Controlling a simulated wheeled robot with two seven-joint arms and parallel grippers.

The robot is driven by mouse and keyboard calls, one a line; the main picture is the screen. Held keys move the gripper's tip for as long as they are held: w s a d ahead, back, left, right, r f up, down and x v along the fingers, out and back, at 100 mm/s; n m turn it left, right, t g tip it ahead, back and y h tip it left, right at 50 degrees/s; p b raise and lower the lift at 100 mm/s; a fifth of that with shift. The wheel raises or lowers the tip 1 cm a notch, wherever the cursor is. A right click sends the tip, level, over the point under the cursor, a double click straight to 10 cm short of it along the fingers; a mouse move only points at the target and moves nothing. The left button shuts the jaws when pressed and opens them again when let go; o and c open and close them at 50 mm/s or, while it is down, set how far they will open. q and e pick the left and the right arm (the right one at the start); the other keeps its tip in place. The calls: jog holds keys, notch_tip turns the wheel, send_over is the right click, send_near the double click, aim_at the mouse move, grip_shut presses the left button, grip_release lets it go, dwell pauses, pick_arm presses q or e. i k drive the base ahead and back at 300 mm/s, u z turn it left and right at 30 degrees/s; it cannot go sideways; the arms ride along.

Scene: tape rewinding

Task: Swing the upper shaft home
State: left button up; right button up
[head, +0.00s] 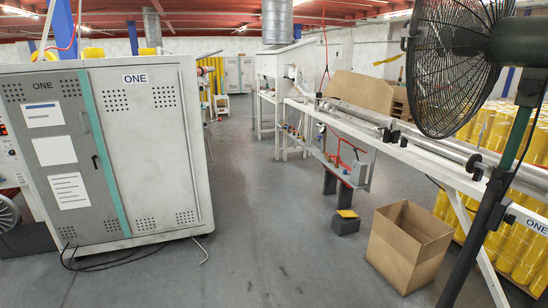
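A long silver shaft (434,139) runs along the top of the white machine bench (425,152) on the right side of the head view. Black fittings (388,135) sit along it, and its near end lies towards the right, behind the fan stand. I cannot tell from here whether this is the upper shaft or whether it is swung in or out. Neither of my grippers is in view.
A cabinet marked ONE (150,150) stands at left. A black fan (447,60) on a stand blocks part of the right side. An open cardboard box (405,255) and a small dark block with a yellow top (345,224) stand beside the bench. The middle floor is clear.

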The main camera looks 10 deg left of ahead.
aim_at(200, 72)
jog(key=u, duration=0.5)
jog(key=i, duration=2.3)
jog(key=u, duration=0.4)
jog(key=i, duration=2.15)
jog(key=z, duration=1.65)
jog(key=i, duration=2.4)
jog(key=u, duration=1.85)
jog(key=i, duration=0.4)
jog(key=z, duration=0.05)
